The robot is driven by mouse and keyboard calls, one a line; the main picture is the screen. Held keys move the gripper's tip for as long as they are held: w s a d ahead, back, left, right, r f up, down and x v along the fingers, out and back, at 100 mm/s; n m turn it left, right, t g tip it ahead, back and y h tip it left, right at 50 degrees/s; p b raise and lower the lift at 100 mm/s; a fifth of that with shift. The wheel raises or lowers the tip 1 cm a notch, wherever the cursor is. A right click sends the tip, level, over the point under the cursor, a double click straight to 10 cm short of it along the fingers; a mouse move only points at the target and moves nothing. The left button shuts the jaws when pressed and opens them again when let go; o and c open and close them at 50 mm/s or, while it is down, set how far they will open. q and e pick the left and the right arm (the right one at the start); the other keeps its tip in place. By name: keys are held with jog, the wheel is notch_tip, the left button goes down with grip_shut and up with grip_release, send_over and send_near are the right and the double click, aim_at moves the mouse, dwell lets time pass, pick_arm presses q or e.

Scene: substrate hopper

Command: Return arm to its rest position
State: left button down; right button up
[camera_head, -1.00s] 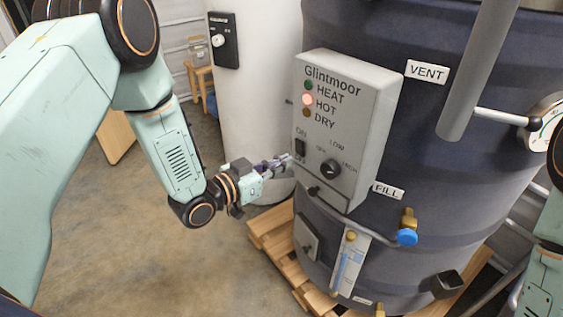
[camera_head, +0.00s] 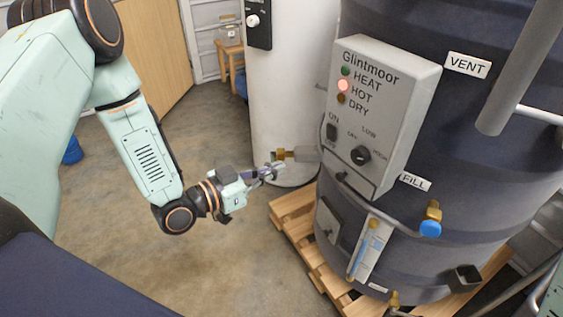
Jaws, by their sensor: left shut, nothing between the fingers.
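My left arm comes in from the left, and its gripper (camera_head: 274,172) is shut and empty. It hangs over the floor to the left of the grey control box (camera_head: 385,115), apart from it, with a brass fitting just behind the fingertips. The control box is marked Glintmoor and sits on the dark tank (camera_head: 480,150). It has an ON switch (camera_head: 332,131), a black dial (camera_head: 360,155) and lamps, of which the HOT lamp (camera_head: 343,86) glows pinkish. Only a sliver of my right arm shows at the lower right edge; its gripper is out of view.
The tank stands on a wooden pallet (camera_head: 290,215). A white cylinder (camera_head: 285,90) with a black switch plate (camera_head: 258,22) stands behind my gripper. A blue-handled valve (camera_head: 431,228) and a sight gauge (camera_head: 368,250) stick out low on the tank.

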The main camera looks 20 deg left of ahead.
pick_arm(q)
jog(key=shift+s, duration=0.1)
jog(key=shift+a, duration=0.1)
dwell(0.4)
jog(key=s+a+f+n+g+y, duration=0.1)
jog(key=s+f+n+g+y, duration=0.55)
jog(key=s+f, duration=0.6)
jog(key=s+f+g+y, duration=0.1)
jog(key=s+f+g, duration=0.2)
jog(key=s, duration=0.6)
jog(key=s+f+g+y, duration=0.1)
jog(key=s+g, duration=0.3)
jog(key=s, duration=0.4)
jog(key=shift+s+a+f, duration=0.3)
jog(key=shift+s+f, duration=0.1)
jog(key=shift+f, duration=0.5)
jog(key=c, duration=2.1)
grip_release()
jog(key=shift+g, duration=0.25)
